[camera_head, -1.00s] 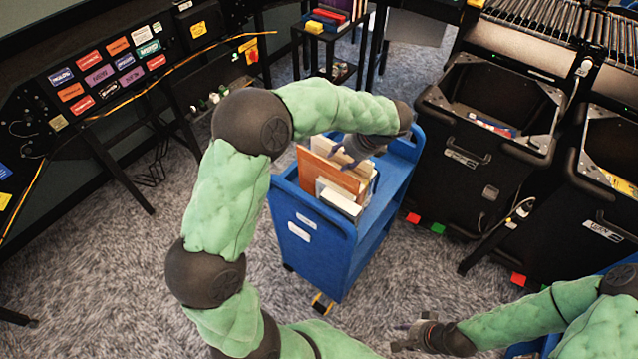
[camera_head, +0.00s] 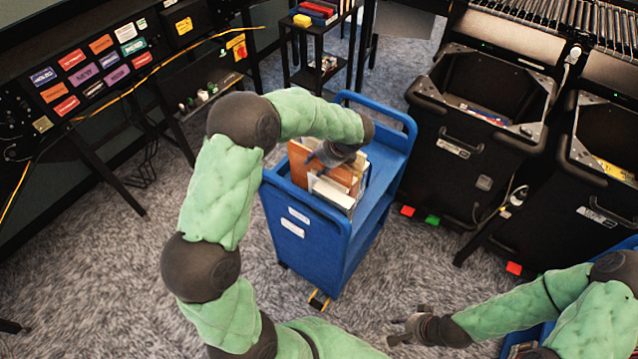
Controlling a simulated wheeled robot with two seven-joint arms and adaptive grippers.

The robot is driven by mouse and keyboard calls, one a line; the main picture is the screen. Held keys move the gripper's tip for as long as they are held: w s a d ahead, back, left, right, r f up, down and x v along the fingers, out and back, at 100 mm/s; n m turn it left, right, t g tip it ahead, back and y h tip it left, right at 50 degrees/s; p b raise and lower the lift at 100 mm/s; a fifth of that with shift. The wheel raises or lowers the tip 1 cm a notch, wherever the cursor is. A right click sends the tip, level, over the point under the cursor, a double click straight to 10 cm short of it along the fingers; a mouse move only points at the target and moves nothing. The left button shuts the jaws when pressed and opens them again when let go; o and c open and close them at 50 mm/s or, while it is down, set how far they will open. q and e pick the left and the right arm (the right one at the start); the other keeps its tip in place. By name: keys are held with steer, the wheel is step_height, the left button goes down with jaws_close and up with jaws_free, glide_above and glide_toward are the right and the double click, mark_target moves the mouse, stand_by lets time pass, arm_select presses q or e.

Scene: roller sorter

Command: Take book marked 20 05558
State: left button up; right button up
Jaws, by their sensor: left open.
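Several books stand upright in the near end of the blue cart (camera_head: 322,236). An orange-brown book (camera_head: 299,163) is at the left of the row, and a white book (camera_head: 331,191) is at the front. No marking can be read, so I cannot tell which book is 20 05558. My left gripper (camera_head: 318,158) is open, pointing down and left at the tops of the books; its wrist hides part of the row, and I cannot tell whether it touches one. My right gripper (camera_head: 398,331) is low at the bottom right, away from the cart, its fingers apart with nothing between them.
Black bins (camera_head: 470,150) on wheels stand to the right of the cart. A dark panel with coloured labels (camera_head: 92,72) is at the left. A small black shelf (camera_head: 318,62) with books is behind. Grey carpet (camera_head: 110,270) is free left of the cart.

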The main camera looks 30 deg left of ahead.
arm_select(q)
steer(key=shift+f, duration=0.1)
stand_by(0.4)
jaws_close()
